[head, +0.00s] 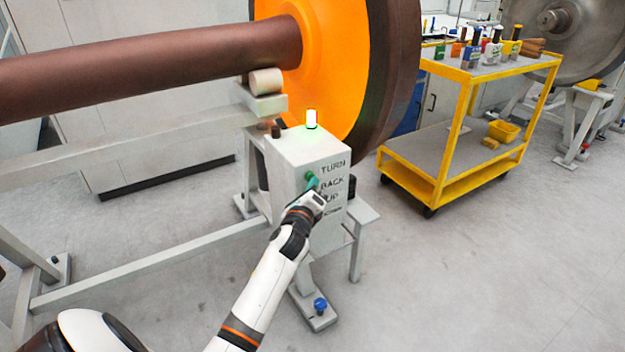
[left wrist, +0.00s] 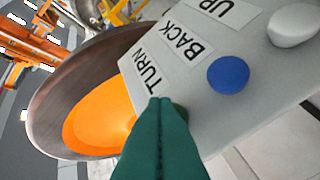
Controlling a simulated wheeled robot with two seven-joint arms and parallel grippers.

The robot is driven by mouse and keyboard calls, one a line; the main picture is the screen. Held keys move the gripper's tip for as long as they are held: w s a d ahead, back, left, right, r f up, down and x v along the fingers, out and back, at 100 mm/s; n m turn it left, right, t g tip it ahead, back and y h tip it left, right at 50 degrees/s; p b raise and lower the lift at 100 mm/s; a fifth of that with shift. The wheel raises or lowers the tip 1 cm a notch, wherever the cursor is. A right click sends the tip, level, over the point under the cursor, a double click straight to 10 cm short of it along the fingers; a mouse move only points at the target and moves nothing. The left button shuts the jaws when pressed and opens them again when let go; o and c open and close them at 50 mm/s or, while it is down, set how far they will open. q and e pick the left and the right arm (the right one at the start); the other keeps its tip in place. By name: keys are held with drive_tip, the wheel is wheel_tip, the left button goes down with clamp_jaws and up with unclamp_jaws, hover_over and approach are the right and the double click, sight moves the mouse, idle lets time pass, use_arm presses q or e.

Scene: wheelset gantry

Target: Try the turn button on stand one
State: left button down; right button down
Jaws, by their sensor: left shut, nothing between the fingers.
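The grey control box (head: 300,160) of the stand carries the labels TURN, BACK and UP. The TURN label (left wrist: 152,75) is beside a green button (head: 310,176). In the left wrist view, the button (left wrist: 181,110) is mostly hidden behind my fingers. My left gripper (head: 314,185) is shut and empty, its green fingertips at the button; in the left wrist view the tips (left wrist: 162,102) overlap it, and I cannot tell whether they touch. A blue button (left wrist: 228,74) and a white button (left wrist: 292,25) sit farther along. A lamp (head: 311,119) on the box is lit. My right gripper is out of view.
An orange wheel (head: 340,60) on a brown axle (head: 150,70) stands just behind the box. A yellow cart (head: 445,185) with bottles is to the right. A grey stand rail (head: 140,262) runs low at left. The floor at front right is clear.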

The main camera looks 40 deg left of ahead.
use_arm(q)
drive_tip(key=shift+d, duration=0.1)
drive_tip(key=shift+s+d, duration=0.4)
drive_tip(key=shift+d, duration=0.3)
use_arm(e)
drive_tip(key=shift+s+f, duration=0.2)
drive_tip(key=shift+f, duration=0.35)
use_arm(q)
drive_tip(key=d, duration=0.1)
drive_tip(key=s+d, duration=0.1)
drive_tip(key=d, duration=0.1)
drive_tip(key=s+d, duration=0.1)
drive_tip(key=shift+d, duration=0.35)
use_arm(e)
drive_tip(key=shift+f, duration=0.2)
